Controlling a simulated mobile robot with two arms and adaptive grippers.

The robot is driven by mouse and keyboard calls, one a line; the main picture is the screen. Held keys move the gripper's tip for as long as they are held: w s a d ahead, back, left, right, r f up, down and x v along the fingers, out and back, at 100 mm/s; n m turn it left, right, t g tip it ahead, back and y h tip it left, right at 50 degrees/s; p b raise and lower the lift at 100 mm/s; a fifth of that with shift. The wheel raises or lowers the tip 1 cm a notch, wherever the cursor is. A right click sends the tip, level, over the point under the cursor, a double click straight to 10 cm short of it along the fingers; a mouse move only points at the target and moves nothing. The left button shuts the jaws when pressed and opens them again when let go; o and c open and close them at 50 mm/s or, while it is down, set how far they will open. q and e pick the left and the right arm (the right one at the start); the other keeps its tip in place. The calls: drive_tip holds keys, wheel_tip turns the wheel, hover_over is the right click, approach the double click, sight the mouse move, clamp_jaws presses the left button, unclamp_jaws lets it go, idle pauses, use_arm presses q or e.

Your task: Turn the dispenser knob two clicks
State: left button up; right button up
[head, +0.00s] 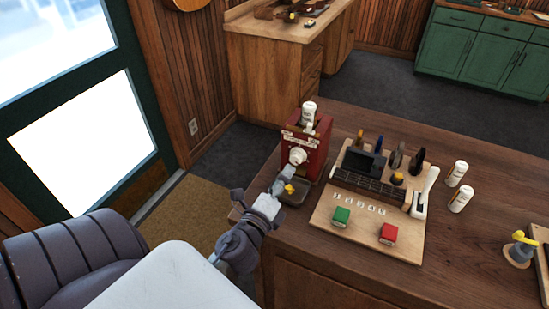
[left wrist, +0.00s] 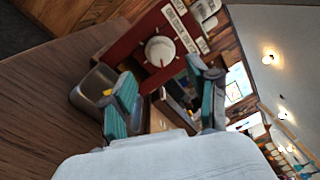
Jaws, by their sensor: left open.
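The dispenser (head: 317,147) is a red box with a white bottle on top, standing on the wooden counter. Its round white knob (head: 297,156) is on the front face. In the left wrist view the knob (left wrist: 160,51) shows large, ahead of the fingers. My left gripper (head: 284,182) is in front of the dispenser, just below the knob and apart from it. In the left wrist view its two teal-padded fingers (left wrist: 165,98) are spread with nothing held between them. A dark tray (head: 293,192) with a small yellow piece sits below the knob. My right gripper is not in view.
White bottles (head: 460,199) stand further right. The counter's front middle is clear.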

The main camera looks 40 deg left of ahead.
use_arm(q)
drive_tip(key=shift+v, duration=2.75)
